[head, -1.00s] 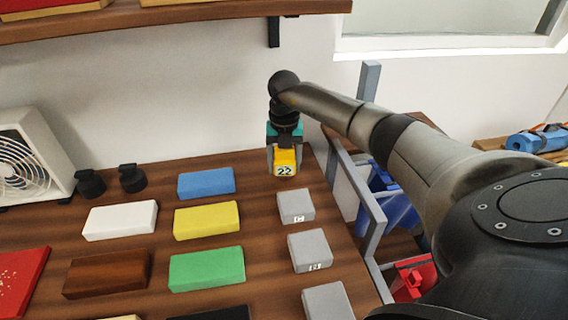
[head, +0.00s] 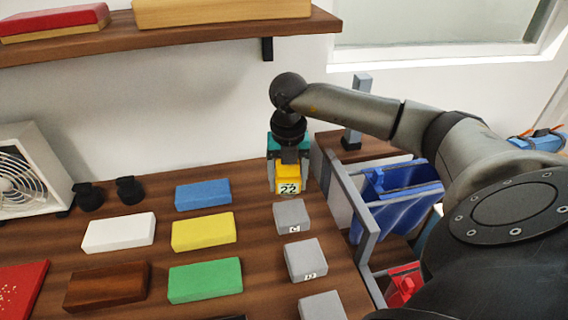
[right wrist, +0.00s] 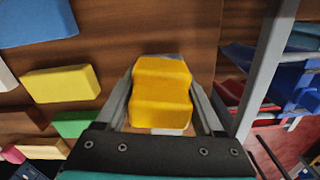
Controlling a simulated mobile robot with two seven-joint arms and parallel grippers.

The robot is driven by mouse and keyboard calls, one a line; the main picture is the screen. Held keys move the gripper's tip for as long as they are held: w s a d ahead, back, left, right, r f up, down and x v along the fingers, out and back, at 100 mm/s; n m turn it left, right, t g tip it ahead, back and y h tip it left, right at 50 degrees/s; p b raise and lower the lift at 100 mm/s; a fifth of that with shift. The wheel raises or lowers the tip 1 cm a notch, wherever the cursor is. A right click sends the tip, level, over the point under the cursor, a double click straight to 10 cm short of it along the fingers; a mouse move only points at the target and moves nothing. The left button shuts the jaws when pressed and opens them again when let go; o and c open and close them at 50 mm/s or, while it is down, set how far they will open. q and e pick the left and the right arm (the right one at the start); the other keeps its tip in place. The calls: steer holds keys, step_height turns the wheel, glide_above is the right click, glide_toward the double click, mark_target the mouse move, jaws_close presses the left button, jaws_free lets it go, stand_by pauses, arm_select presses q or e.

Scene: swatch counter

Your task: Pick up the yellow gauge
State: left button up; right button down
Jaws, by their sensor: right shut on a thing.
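The yellow gauge (head: 288,183) is a stepped yellow block with a white label reading 22. It is at the back right of the wooden counter in the head view. My right gripper (head: 289,186) points down over it and is shut on it. In the right wrist view the gauge (right wrist: 160,95) sits between the two fingers (right wrist: 165,105). I cannot tell whether its underside touches the counter. My left gripper is not in view.
Grey numbered blocks (head: 305,260) stand in front of the gauge. A yellow block (head: 204,231), a blue block (head: 203,194) and a green block (head: 205,280) lie left. A grey rail (head: 350,205) and blue bin (head: 400,200) are right. A shelf (head: 180,38) hangs above.

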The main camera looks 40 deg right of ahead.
steer(key=s+a, duration=0.5)
steer(key=s, duration=0.4)
steer(key=shift+s, duration=0.25)
steer(key=shift+a, duration=0.1)
